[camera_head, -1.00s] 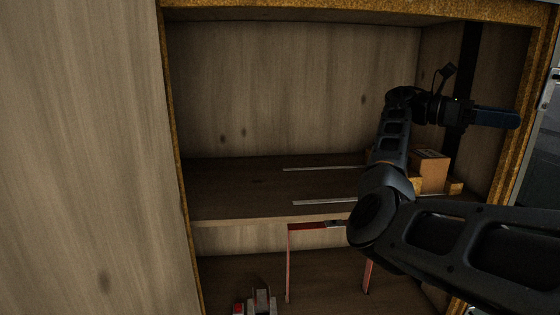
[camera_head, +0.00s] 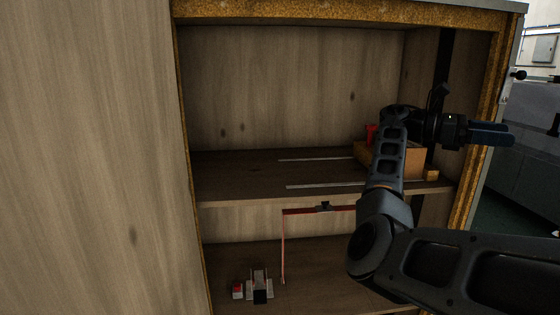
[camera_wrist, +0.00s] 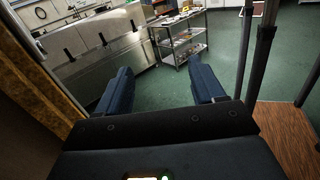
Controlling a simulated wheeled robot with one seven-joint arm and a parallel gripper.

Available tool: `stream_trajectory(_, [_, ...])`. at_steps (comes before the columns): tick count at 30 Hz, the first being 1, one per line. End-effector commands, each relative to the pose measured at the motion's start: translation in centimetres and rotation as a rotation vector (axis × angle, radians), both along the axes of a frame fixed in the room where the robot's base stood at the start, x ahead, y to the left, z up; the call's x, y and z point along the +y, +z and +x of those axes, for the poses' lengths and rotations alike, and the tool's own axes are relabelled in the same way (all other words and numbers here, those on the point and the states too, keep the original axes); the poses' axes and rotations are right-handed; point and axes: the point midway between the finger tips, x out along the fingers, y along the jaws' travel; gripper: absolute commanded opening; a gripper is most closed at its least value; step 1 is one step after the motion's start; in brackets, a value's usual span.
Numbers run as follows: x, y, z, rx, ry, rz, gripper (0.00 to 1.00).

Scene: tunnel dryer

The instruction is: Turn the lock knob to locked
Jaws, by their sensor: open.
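My gripper (camera_head: 492,134) is at the right side of the wooden cabinet's opening in the head view, pointing right, past the cabinet's right edge. In the wrist view its two blue fingers (camera_wrist: 160,88) are spread apart with nothing between them. I cannot make out a lock knob in either view. A dark upright strip (camera_head: 441,70) runs along the inner right wall of the cabinet, behind my gripper.
A wooden cabinet (camera_head: 270,85) holds a shelf with a cardboard box (camera_head: 405,160). A red frame (camera_head: 305,211) and a small red-and-grey object (camera_head: 260,284) are below. The wrist view shows a metal cart (camera_wrist: 178,40), steel counters (camera_wrist: 85,50) and open green floor (camera_wrist: 225,60).

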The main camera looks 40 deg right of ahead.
Motion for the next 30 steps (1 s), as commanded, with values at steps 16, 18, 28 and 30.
stream_trajectory(16, [-0.9, -12.3, 0.6, -0.089, 0.512, -0.244, 0.68])
stream_trajectory(18, [-0.7, -14.5, 1.0, -0.133, 0.619, -0.278, 0.68])
stream_trajectory(28, [3.6, -24.0, 2.7, -0.457, 1.101, -0.35, 0.68])
stream_trajectory(30, [5.2, -25.9, 2.9, -0.551, 1.192, -0.342, 0.68])
